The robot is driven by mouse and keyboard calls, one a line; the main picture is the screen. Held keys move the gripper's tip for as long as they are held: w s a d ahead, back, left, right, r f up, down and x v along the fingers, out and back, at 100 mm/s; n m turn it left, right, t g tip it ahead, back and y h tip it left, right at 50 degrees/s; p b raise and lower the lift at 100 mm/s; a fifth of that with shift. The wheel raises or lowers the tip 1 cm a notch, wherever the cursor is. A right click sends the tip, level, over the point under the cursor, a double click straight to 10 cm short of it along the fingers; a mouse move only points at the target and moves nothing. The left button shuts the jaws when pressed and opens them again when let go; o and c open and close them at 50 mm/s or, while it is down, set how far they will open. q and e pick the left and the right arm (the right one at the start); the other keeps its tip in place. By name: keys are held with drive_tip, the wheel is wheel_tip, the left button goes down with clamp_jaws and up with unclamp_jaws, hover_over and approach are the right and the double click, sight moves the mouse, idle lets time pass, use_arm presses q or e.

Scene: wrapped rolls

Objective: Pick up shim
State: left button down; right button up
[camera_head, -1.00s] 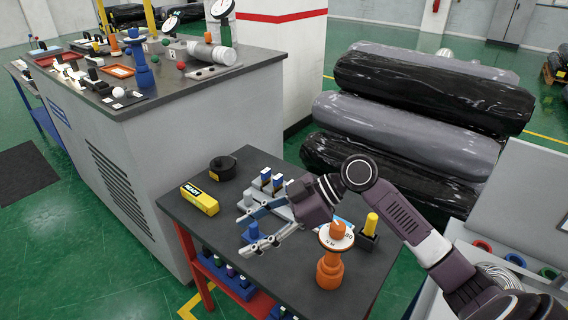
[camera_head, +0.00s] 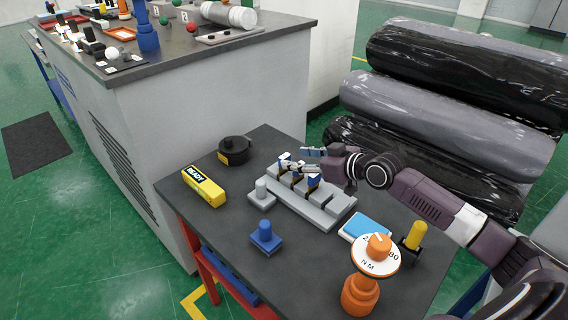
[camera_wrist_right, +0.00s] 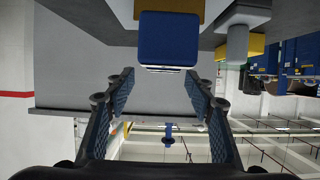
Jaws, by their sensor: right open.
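No piece is marked as the shim; two small blue-topped pieces stand in a grey slotted rack (camera_head: 325,212) on the dark table. The gripper holds nothing. My left gripper is out of view.
On the table (camera_head: 225,235) are a yellow box (camera_head: 204,187), a black round tape case (camera_head: 234,150), a grey knobbed block (camera_head: 262,194), a blue knobbed block (camera_head: 265,237), a blue-white pad (camera_head: 366,228), an orange dial stand (camera_head: 361,290) and a yellow-topped piece (camera_head: 415,235). Wrapped rolls (camera_head: 460,95) lie behind.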

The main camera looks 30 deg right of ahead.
sight(287, 157)
drive_tip(key=shift+w+a, duration=0.1)
drive_tip(key=shift+w, duration=0.15)
drive_tip(key=shift+w+f, duration=0.2)
drive_tip(key=shift+w, duration=0.1)
drive_tip(key=p+x, duration=0.1)
drive_tip(key=x, duration=0.3)
drive_tip(key=shift+a+p, duration=0.25)
drive_tip(key=shift+p, duration=0.05)
drive_tip(key=shift+w+a+f, duration=0.1)
drive_tip(key=shift+w+f, duration=0.15)
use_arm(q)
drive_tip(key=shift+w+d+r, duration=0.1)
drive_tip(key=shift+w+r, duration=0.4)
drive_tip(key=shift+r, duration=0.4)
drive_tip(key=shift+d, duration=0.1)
use_arm(e)
drive_tip(key=shift+c, duration=1.3)
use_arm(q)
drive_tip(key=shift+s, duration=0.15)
use_arm(e)
drive_tip(key=c, duration=1)
